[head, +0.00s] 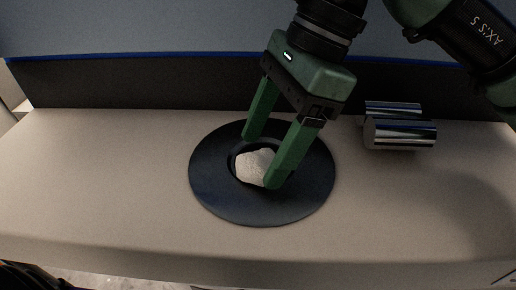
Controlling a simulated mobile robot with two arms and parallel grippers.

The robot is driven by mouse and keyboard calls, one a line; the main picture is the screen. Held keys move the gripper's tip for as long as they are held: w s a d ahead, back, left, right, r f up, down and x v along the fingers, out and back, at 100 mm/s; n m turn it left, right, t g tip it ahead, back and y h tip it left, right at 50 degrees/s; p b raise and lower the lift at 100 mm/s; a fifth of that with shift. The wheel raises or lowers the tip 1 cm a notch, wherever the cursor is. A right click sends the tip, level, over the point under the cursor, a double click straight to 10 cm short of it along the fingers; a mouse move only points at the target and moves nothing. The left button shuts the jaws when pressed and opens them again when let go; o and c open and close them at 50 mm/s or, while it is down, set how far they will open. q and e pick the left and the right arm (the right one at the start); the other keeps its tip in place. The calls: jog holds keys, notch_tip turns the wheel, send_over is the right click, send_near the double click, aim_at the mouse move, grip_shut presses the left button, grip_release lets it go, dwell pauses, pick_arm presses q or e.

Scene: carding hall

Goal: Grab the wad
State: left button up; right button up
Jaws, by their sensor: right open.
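The wad (254,166) is a whitish, lumpy piece in the middle of a dark round disc (222,192), in the ring-shaped opening there. My right gripper (260,160) comes down from the upper right with green fingers spread open. One finger is behind the wad, to its upper side; the other is at its right front edge and overlaps it in the picture. I cannot tell whether that finger touches it. The left gripper is not clearly in view.
Two shiny metal rollers (400,134) lie to the right of the disc. A dark back panel with a blue edge (130,55) runs behind the pale surface (100,190). The surface left of the disc is clear.

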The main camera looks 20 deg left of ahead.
jog(key=shift+s+f, duration=0.1)
jog(key=shift+f, duration=0.25)
jog(key=shift+s+a+f, duration=0.2)
jog(key=c, duration=1.4)
